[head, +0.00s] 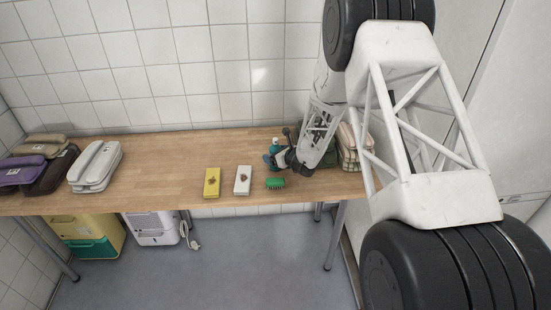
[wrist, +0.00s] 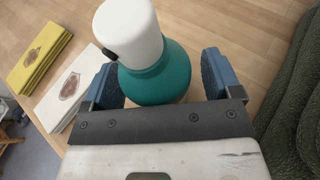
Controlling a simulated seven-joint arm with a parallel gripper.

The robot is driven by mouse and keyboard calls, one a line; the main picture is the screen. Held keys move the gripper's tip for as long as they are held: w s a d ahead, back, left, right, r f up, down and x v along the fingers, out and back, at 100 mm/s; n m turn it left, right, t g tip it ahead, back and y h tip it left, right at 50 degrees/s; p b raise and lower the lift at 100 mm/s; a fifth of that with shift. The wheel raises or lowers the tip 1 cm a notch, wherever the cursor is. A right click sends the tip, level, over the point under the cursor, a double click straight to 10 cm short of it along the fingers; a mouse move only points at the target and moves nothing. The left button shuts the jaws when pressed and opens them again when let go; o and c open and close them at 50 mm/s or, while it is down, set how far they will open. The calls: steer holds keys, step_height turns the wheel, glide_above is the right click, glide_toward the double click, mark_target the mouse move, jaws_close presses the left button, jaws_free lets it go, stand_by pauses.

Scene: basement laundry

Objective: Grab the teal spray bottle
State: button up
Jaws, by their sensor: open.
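The teal spray bottle (wrist: 160,82) stands on the table between the fingers of my gripper (wrist: 160,76) in the wrist view, with its white top (wrist: 128,32) tilted toward the upper left of the picture. My gripper is open, one blue-padded finger on each side of the teal body. I cannot tell whether either pad touches it. In the head view the bottle (head: 274,147) shows small at the right part of the table, partly hidden by my gripper (head: 281,157).
On the wooden table (head: 150,180) are a yellow box (head: 212,182), a white box (head: 243,180) and a green brush (head: 275,184) near the front. Folded cloths (head: 347,150) lie right of my gripper; a dark green one (wrist: 292,95) is close. The table's middle is clear.

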mark_target(275, 139)
steer(key=c, duration=1.2)
steer(key=shift+r, duration=0.1)
steer(key=shift+r, duration=4.95)
